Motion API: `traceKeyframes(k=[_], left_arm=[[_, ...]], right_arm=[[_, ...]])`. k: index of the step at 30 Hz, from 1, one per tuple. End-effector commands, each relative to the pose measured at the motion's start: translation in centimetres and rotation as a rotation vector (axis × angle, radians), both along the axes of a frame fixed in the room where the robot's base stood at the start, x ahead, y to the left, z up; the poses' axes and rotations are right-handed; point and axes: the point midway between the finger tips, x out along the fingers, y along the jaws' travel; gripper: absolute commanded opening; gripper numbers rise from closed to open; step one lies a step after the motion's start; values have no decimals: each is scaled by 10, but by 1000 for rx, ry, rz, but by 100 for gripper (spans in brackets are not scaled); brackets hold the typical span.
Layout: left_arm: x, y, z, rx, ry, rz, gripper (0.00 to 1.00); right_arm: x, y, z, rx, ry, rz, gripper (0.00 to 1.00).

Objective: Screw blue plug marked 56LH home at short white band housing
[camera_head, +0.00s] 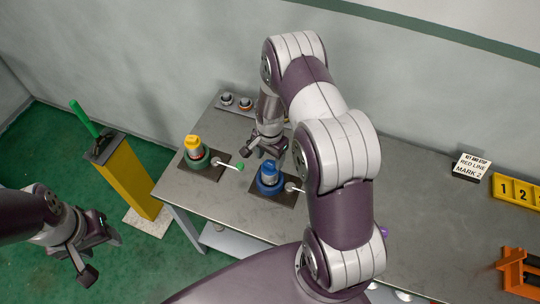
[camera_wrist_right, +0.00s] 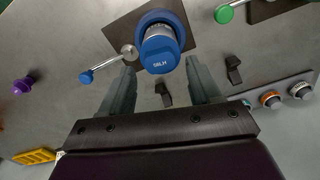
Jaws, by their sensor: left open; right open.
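The blue plug (camera_wrist_right: 161,58) marked 56LH shows in the right wrist view at the top of a silver cylindrical body. It also shows in the head view (camera_head: 270,169). The body stands in a blue ring-shaped vise (camera_head: 266,188) on a dark plate; I cannot make out a white band on it. My right gripper (camera_wrist_right: 160,66) is open, with its two fingers to either side of the plug in the wrist view; contact cannot be told. In the head view this gripper (camera_head: 264,149) is just behind the blue vise. My left gripper (camera_head: 92,253) is open and empty, off the table.
A green vise (camera_head: 197,162) with a yellow-topped plug (camera_head: 193,143) stands to the left. Grey and orange-ringed parts (camera_head: 246,103) sit at the back edge. A yellow stand (camera_head: 132,178) is beside the table. A sign (camera_head: 471,166) and number board (camera_head: 517,190) are at right.

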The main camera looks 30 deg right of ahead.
Motion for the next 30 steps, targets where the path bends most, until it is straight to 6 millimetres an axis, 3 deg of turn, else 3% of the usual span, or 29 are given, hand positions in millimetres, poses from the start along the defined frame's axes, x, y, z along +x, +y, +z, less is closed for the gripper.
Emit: traceKeyframes(k=[7, 15, 26, 27, 30], left_arm=[[0, 0, -1, 0, 0, 0, 55], [0, 0, -19, 0, 0, 0, 55], [0, 0, -17, 0, 0, 0, 55], [0, 0, -17, 0, 0, 0, 55], [0, 0, -17, 0, 0, 0, 55]], right_arm=[[0, 0, -2, 0, 0, -2, 62], [0, 0, -24, 0, 0, 0, 62], [0, 0, -22, 0, 0, 0, 62], [0, 0, -22, 0, 0, 0, 59], [0, 0, -22, 0, 0, 1, 27]])
